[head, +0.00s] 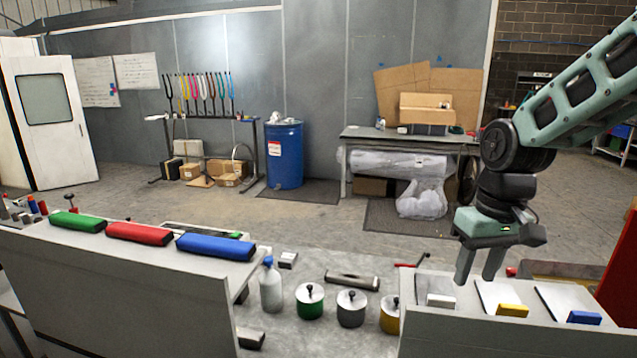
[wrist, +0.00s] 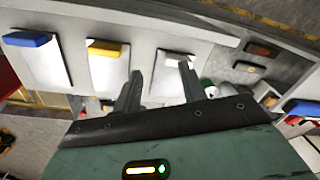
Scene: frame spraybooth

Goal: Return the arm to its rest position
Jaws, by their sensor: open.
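My gripper (head: 479,266) is at the right of the head view, pointing down over the left end of a grey bench with white sheets. Its two fingers are apart with nothing between them. In the wrist view my gripper (wrist: 160,75) shows two spread fingers in front of a white sheet. My green arm comes in from the upper right of the head view. A white block (head: 440,300), a yellow block (head: 512,310) and a blue block (head: 584,317) lie on the sheets. The gap between fingertips and bench is hard to judge.
A grey shelf (head: 120,290) at left carries green (head: 77,222), red (head: 139,234) and blue (head: 216,246) bars. Between the benches stand a white bottle (head: 270,288) and lidded green (head: 310,302), grey (head: 351,309) and yellow (head: 390,318) pots. The floor behind is mostly clear.

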